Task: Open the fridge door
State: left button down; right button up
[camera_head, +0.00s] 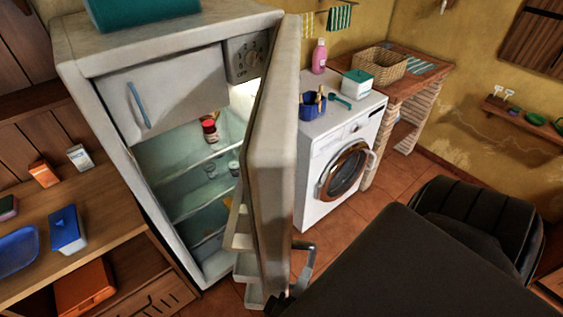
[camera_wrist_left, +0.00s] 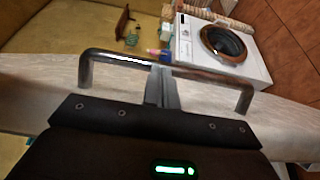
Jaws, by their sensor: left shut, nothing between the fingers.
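The fridge (camera_head: 90,65) stands at left in the head view, with its door (camera_head: 270,150) swung wide open and seen nearly edge-on. Its lit inside and shelves show. The metal door handle (camera_head: 306,265) is low on the door's outer face. In the left wrist view the handle (camera_wrist_left: 120,58) crosses in front of the pale door (camera_wrist_left: 45,95). My left gripper (camera_wrist_left: 160,80) is shut and empty, its fingertips at the middle of the handle bar; I cannot tell whether they touch it. My right gripper is out of view.
A white washing machine (camera_head: 340,150) stands behind the open door, with a brick-legged counter (camera_head: 415,80) beyond it. A wooden shelf unit (camera_head: 120,225) is left of the fridge. Tiled floor (camera_head: 375,205) shows between.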

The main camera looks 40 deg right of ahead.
pick_arm(q)
jog(key=shift+s+d, duration=0.7)
jog(key=shift+d, duration=0.1)
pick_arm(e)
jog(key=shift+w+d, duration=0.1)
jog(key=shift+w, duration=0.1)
pick_arm(q)
jog(key=s+p+v, duration=0.2)
jog(key=p+v, duration=0.3)
jog(key=v, duration=0.4)
jog(key=shift+s, duration=0.25)
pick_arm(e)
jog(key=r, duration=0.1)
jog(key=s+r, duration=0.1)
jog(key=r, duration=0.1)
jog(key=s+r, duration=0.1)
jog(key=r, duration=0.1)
